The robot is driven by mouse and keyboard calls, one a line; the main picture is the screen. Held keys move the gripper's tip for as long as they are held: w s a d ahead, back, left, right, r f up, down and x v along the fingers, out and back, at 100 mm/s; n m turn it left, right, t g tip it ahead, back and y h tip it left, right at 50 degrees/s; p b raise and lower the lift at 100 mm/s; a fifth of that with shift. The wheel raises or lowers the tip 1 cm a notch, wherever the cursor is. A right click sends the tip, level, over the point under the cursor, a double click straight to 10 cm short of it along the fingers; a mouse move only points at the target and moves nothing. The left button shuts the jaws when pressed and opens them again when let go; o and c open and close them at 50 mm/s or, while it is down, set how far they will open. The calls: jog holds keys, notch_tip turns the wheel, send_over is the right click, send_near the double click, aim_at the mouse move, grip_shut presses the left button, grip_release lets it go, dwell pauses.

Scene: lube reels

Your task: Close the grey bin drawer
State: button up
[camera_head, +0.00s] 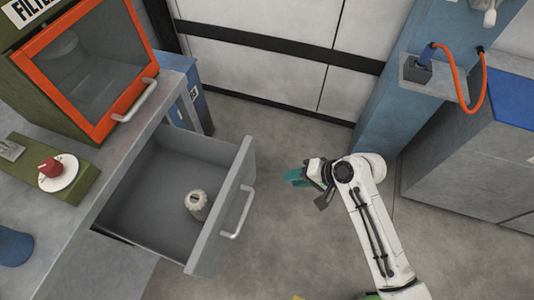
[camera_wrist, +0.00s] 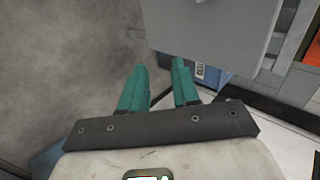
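The grey bin drawer (camera_head: 163,190) is pulled out from under the bench on the left in the head view. Its front panel (camera_head: 222,207) has a light bar handle (camera_head: 238,212). A small pale ribbed part (camera_head: 198,204) stands inside the drawer. My gripper (camera_head: 295,177) has teal fingers and is to the right of the drawer front, apart from it. In the wrist view the two fingers of my gripper (camera_wrist: 158,70) are spread with nothing between them. The drawer's grey front panel (camera_wrist: 210,30) shows beyond them at the top.
An orange-framed filter cabinet (camera_head: 85,65) with a handle stands on the grey bench. A blue column with an orange hose (camera_head: 466,100) and a grey cabinet (camera_head: 470,145) stand right. The floor between is clear.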

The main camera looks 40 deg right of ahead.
aim_at(251, 173)
jog(key=shift+w+d+m, duration=0.3)
jog(key=shift+w+d, duration=0.05)
jog(key=shift+w, duration=0.15)
jog(key=shift+c, duration=0.6)
jog(key=shift+w+f, duration=0.1)
jog(key=shift+w, duration=0.15)
jog(key=shift+c, duration=0.8)
jog(key=x, duration=0.9)
jog(key=shift+w, duration=0.15)
grip_shut()
jog(key=shift+w+a+p, duration=0.2)
jog(key=shift+w+a, duration=0.4)
jog(key=shift+w, duration=0.25)
jog(key=shift+w+a+p, duration=0.15)
jog(key=shift+w+a, duration=0.45)
jog(key=shift+w, duration=0.3)
